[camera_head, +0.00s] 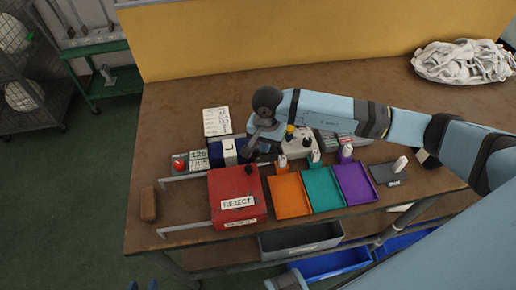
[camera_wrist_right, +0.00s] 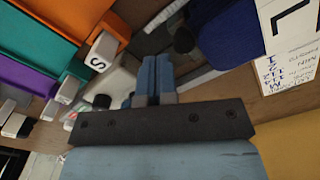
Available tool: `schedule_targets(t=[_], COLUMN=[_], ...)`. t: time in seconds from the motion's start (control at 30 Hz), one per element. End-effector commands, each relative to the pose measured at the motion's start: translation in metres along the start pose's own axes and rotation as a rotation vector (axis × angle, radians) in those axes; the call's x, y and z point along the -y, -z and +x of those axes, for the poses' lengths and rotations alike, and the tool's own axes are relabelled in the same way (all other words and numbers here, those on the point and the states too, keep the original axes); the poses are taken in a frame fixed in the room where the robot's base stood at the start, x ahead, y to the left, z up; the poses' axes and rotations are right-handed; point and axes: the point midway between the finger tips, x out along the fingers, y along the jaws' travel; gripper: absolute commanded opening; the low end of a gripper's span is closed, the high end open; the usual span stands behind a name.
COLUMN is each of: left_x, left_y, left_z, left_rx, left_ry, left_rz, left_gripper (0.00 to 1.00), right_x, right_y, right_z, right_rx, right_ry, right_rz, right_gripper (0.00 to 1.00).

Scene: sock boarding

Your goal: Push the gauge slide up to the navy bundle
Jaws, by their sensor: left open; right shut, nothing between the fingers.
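The navy bundle (camera_head: 243,148) lies behind the red reject box, beside a white card marked L (camera_head: 229,152). In the right wrist view the navy bundle (camera_wrist_right: 232,35) is at the upper right. A dark grey piece with a black knob (camera_wrist_right: 183,40), which looks like the gauge slide, sits just beyond my fingertips; I cannot tell if they touch. My right gripper (camera_head: 250,147) is shut and empty, pointing down close to the bundle; its blue fingers show in the wrist view (camera_wrist_right: 153,65). My left gripper (camera_head: 142,285) is open at the bottom edge, mostly out of view.
The red reject box (camera_head: 229,204) stands in front. Orange (camera_head: 289,197), teal (camera_head: 322,190) and purple (camera_head: 354,184) trays lie to its right. A display (camera_head: 198,159) and a brown block (camera_head: 148,204) are left. A white pile (camera_head: 463,62) lies back right. The table's back middle is clear.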

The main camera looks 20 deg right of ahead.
Motion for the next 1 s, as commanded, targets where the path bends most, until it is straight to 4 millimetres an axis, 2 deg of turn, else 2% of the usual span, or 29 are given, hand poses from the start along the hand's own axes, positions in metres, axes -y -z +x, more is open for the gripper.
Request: schedule_targets(t=[0.7,1.0], left_x=[-0.001,-0.001], left_y=[0.021,0.021], left_z=[-0.014,-0.014], left_rx=[0.0,0.0], left_ry=[0.0,0.0], left_rz=[0.0,0.0], left_gripper=[0.43,0.43], right_x=[0.0,-0.001], right_y=[0.0,0.0], right_z=[-0.059,-0.061], right_rx=[-0.002,-0.001], right_ry=[-0.001,-0.002], right_rz=[0.0,0.0], right_gripper=[0.0,0.0])
